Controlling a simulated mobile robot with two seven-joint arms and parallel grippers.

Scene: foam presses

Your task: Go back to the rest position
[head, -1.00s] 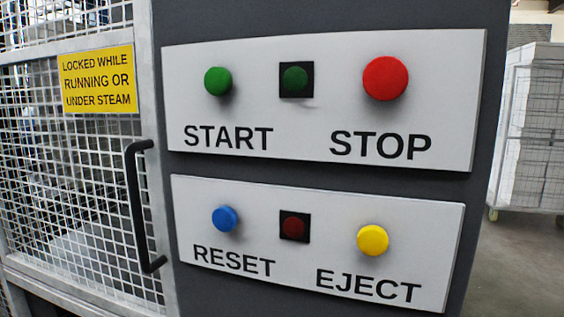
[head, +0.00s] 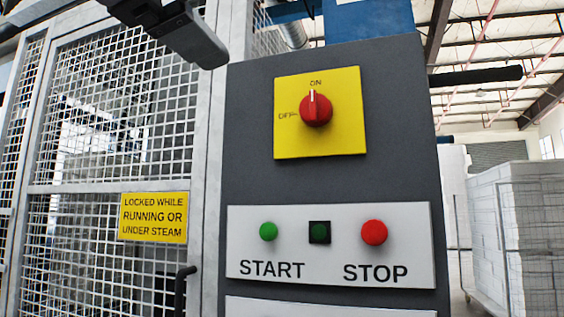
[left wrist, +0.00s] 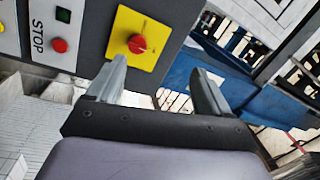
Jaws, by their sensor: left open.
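My left gripper (head: 178,32) shows at the top left of the head view, in front of the mesh guard. In the left wrist view its two fingers (left wrist: 160,78) are spread apart with nothing between them. Beyond the fingers is the yellow plate (left wrist: 128,22) with the red rotary knob (left wrist: 137,44). The gripper is apart from the knob. In the head view the red knob (head: 316,109) has its white mark pointing up at ON. My right gripper is in neither view.
A panel (head: 335,290) carries the green START button (head: 268,231), a dark square lamp (head: 319,232) and the red STOP button (head: 374,232). The mesh guard (head: 110,120) stands left, with a black handle (head: 181,290). White stacks (head: 500,230) in a wire cart stand right.

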